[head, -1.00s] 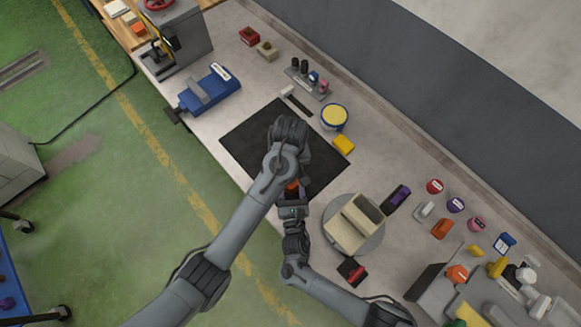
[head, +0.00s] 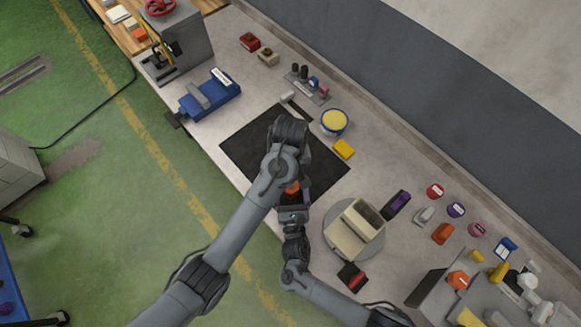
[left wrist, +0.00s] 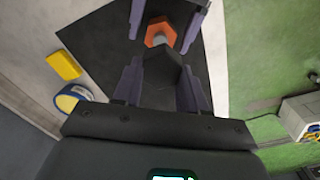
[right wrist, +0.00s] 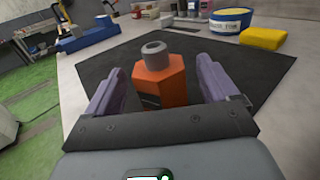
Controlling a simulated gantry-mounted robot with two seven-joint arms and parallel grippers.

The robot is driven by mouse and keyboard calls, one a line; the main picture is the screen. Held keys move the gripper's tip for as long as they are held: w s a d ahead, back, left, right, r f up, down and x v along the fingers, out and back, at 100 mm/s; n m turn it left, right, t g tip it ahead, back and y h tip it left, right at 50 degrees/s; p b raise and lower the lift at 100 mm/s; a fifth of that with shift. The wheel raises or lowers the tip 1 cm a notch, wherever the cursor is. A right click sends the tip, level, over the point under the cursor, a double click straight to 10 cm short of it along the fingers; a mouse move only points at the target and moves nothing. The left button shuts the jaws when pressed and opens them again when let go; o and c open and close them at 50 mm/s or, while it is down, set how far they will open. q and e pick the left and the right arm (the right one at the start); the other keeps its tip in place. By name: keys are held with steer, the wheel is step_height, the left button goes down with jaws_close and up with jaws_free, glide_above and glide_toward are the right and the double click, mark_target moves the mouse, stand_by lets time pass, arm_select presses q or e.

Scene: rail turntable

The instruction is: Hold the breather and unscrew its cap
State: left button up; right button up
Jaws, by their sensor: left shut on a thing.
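The breather has an orange hexagonal body (right wrist: 160,82) with a grey stem (right wrist: 154,50) on top, open at its end. It is upright between the purple fingers of my right gripper (right wrist: 160,75); whether both fingers touch it is unclear. In the left wrist view the orange body (left wrist: 164,27) and grey stem lie beyond a dark hexagonal piece, apparently the cap (left wrist: 160,80). My left gripper (left wrist: 158,85) is shut on that dark piece, which looks apart from the stem. In the head view the orange body (head: 292,187) shows partly, under my left arm.
A black mat (head: 247,146) lies under the grippers. A yellow block (head: 344,149) and a round blue-and-yellow tin (head: 334,122) are beyond it. A turntable (head: 376,246) bearing a beige part stands to the right. A blue vise (head: 212,92) is at the left.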

steer(key=s, duration=0.4)
steer(key=s+d, duration=0.1)
steer(key=s, duration=0.7)
steer(key=shift+d, duration=0.15)
steer(key=shift+w, duration=0.15)
